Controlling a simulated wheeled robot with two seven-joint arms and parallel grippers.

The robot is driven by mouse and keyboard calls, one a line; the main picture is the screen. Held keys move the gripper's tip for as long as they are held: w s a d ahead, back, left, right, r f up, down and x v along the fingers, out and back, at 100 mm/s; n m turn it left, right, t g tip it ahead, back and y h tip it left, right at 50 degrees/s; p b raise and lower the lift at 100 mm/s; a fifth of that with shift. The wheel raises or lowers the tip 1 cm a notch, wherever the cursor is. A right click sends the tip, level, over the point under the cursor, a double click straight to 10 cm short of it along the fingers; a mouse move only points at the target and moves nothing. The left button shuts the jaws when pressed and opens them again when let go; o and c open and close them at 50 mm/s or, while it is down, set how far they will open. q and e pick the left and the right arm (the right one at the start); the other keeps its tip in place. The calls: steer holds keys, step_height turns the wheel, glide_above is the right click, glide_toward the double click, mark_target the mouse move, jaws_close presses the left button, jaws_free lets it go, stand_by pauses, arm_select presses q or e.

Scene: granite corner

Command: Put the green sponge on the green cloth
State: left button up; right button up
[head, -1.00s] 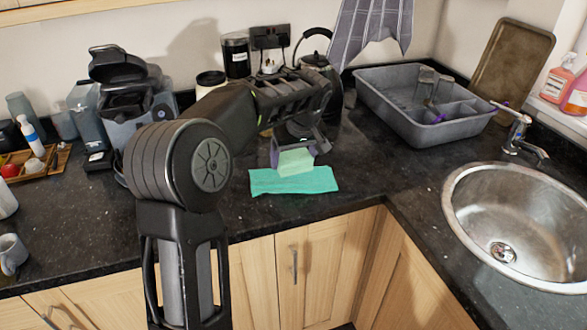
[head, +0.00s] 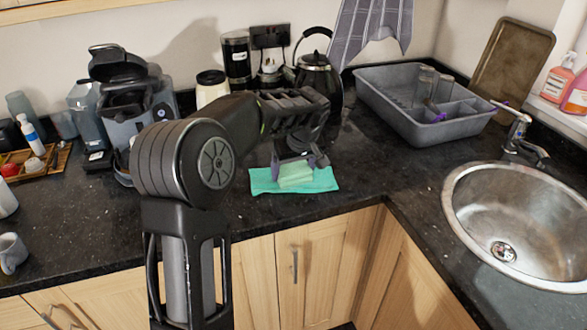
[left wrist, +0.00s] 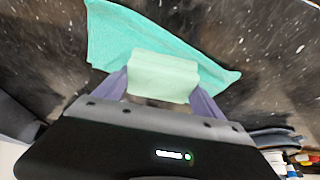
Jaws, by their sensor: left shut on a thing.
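The green sponge (head: 296,174) is a pale green block over the middle of the green cloth (head: 262,184). The cloth lies flat on the dark counter near its front edge. My left gripper (head: 294,165) is shut on the sponge, with purple fingers on its two sides. In the left wrist view the sponge (left wrist: 163,76) sits between the fingers, and the cloth (left wrist: 115,38) spreads beneath and beyond it. The sponge looks very low over the cloth or touching it; I cannot tell which. My right gripper is not in view.
A grey dish rack (head: 400,112) with glasses stands at the back right, left of the round sink (head: 520,220). A black kettle (head: 318,80) and a coffee machine (head: 130,105) stand along the back. The counter right of the cloth is clear.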

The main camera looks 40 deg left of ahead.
arm_select(q)
steer(key=shift+s+d+f+b, duration=0.15)
steer(key=shift+f+b, duration=0.15)
steer(key=shift+f, duration=0.15)
steer(key=o, duration=1.3)
steer(key=shift+f, duration=0.2)
steer(key=shift+r+p, duration=0.7)
steer(key=shift+r, duration=0.15)
steer(key=v, duration=1.2)
steer(key=shift+b, duration=0.45)
